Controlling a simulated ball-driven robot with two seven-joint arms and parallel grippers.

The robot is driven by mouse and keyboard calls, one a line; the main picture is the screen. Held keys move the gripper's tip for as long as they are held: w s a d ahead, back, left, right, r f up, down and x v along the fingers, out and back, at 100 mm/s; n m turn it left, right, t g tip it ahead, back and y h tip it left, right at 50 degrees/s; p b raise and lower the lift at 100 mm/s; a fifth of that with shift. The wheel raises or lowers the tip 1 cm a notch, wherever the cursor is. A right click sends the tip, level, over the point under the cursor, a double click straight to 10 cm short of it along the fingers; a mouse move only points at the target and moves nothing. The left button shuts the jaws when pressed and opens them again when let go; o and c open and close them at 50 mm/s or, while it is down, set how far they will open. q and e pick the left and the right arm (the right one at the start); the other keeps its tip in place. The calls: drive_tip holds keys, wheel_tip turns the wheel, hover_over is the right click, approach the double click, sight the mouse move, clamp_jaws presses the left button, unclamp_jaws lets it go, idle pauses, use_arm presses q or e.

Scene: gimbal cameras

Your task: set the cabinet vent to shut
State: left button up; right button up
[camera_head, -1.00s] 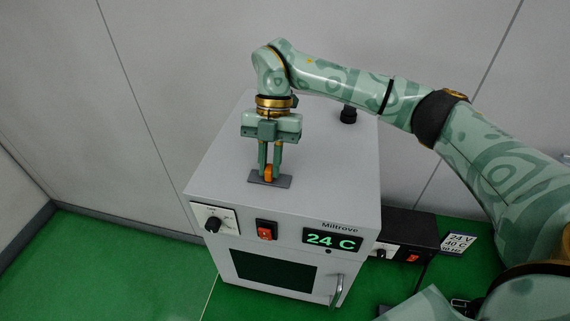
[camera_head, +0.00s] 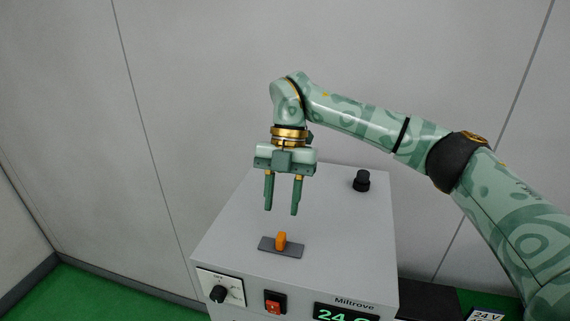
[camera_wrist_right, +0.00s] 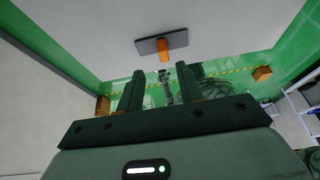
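The cabinet (camera_head: 225,235) is a pale grey box with a small orange knob (camera_head: 281,240) on a dark grey plate (camera_head: 294,250) on its top, which I take to be the vent control. The knob stands up near the middle of the plate. My right gripper (camera_head: 282,212) is above the knob, apart from it, with its fingers open and nothing between them. The right wrist view shows the open fingers (camera_wrist_right: 161,75), with the orange knob (camera_wrist_right: 174,39) and its plate (camera_wrist_right: 146,46) beyond them. My left gripper is not in view.
The cabinet's front carries a black dial (camera_head: 219,294), a red switch (camera_head: 272,306) and a green display (camera_head: 345,315), partly cut off. A black knob (camera_head: 361,181) stands at the top's back right. A black box (camera_head: 428,298) sits right of the cabinet.

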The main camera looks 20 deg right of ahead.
drive_tip(key=v, duration=0.9)
drive_tip(key=shift+r, duration=0.4)
drive_tip(key=shift+w, duration=0.1)
